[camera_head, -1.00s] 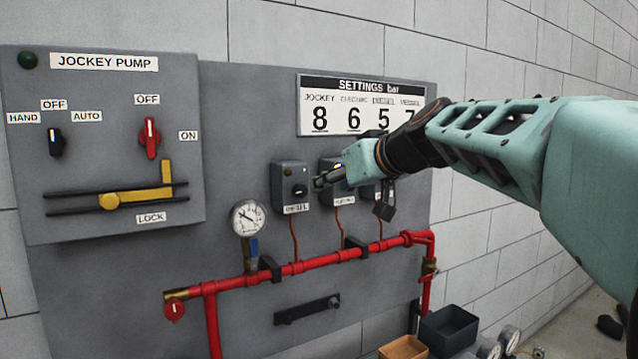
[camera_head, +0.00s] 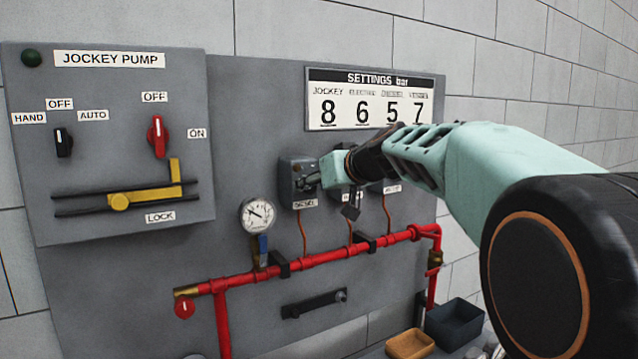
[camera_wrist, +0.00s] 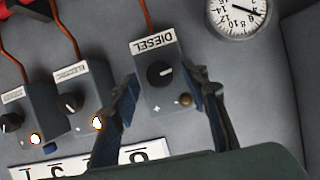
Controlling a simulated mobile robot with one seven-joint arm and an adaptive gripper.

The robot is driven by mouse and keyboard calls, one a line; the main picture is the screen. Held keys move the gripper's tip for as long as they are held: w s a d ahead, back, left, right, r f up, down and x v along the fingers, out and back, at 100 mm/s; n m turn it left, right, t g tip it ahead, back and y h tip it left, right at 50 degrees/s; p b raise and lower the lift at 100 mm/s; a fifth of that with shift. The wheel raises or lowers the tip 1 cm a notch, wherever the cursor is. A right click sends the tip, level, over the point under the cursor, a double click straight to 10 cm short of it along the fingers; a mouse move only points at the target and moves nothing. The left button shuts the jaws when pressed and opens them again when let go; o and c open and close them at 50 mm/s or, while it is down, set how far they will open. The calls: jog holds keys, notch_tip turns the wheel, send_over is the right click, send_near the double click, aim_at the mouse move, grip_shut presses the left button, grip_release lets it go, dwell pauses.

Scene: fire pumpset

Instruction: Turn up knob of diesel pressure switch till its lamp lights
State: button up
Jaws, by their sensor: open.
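The diesel pressure switch (camera_head: 287,172) is a grey box on the panel, left of the other switch boxes. In the wrist view the diesel box (camera_wrist: 150,98) shows upside down with its black knob (camera_wrist: 160,73) and a dull orange-brown lamp (camera_wrist: 186,100) that looks unlit. My gripper (camera_wrist: 165,92) is open, its two fingers on either side of the diesel box and knob. The fingers look apart from the knob. In the head view my gripper (camera_head: 312,181) is in front of the diesel box and hides part of its face.
The electric switch (camera_wrist: 78,97) beside it has a lit lamp (camera_wrist: 97,122), and so has the box beyond (camera_wrist: 36,138). A round gauge (camera_head: 257,215) and red pipe (camera_head: 320,256) are below. The jockey pump cabinet (camera_head: 110,200) stands left. A settings board (camera_head: 374,83) hangs above.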

jog(key=shift+w+a+f, duration=0.2)
jog(key=shift+w+a, duration=0.1)
jog(key=shift+w, duration=0.05)
grip_shut()
jog(key=shift+d+m+b, duration=0.1)
jog(key=shift+m+b, duration=0.2)
jog(key=shift+b, duration=0.25)
grip_release()
jog(key=v, duration=1.2)
jog(key=shift+d, duration=0.15)
